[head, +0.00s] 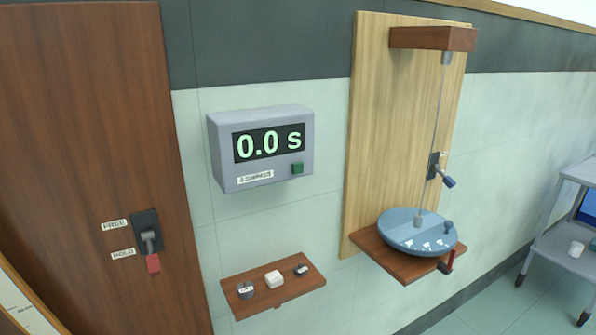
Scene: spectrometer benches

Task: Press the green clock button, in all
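The clock's dark display reads "0.0 s" in pale green digits. Neither of my grippers shows in the head view.
A small wooden shelf (300,289) below the clock holds several small objects. To the right, a blue-grey disc (400,236) hangs over a wooden shelf. A red-handled lever (153,263) marked FREE and HOLD sits on the brown panel at left. A grey cart (545,240) stands far right.

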